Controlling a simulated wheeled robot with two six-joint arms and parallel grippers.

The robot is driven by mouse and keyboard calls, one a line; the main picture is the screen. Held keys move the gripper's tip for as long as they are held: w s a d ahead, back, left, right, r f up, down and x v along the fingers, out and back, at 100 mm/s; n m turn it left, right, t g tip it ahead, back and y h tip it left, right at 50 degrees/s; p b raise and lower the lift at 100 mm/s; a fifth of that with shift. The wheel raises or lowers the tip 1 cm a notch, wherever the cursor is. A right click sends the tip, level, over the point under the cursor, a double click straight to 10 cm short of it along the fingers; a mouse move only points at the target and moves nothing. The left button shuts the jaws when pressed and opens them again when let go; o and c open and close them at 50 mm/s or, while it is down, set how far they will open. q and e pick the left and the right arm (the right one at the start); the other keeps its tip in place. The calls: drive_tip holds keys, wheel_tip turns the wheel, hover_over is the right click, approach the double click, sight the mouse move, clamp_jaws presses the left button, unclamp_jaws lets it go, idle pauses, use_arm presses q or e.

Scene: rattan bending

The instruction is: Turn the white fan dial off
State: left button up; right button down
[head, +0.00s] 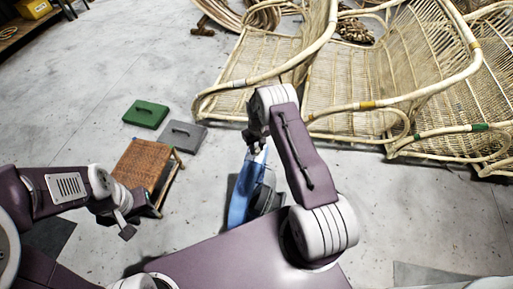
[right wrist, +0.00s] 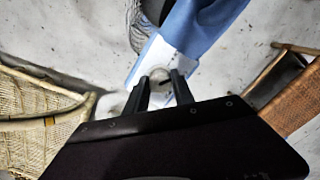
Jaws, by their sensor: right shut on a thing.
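A blue fan body (head: 240,196) stands on the floor in front of my base in the head view, with a pale upper end. In the right wrist view the blue body (right wrist: 200,22) carries a white panel (right wrist: 152,58) with a small round white dial (right wrist: 158,74). My right gripper (right wrist: 161,84) is shut on the dial, one dark finger on each side. In the head view my right gripper (head: 256,146) is at the fan's upper end, partly hidden by its own arm. My left gripper (head: 126,230) hangs away from the fan at the left; its jaws are too small to read.
A woven rattan stool (head: 142,162) stands left of the fan. A green box (head: 146,114) and a grey box (head: 183,136) lie behind it. Rattan chairs (head: 345,80) fill the back right.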

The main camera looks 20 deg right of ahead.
sight(256, 148)
drive_tip(key=n, duration=0.5)
drive_tip(key=shift+n, duration=0.3)
idle(0.4)
drive_tip(key=c, duration=1.1)
unclamp_jaws()
drive_tip(key=shift+o, duration=0.2)
wheel_tip(256, 148, up, 9)
drive_tip(key=p, duration=0.2)
drive_tip(key=shift+f+p, duration=0.1)
drive_tip(key=shift+p, duration=0.25)
drive_tip(key=shift+r, duration=0.2)
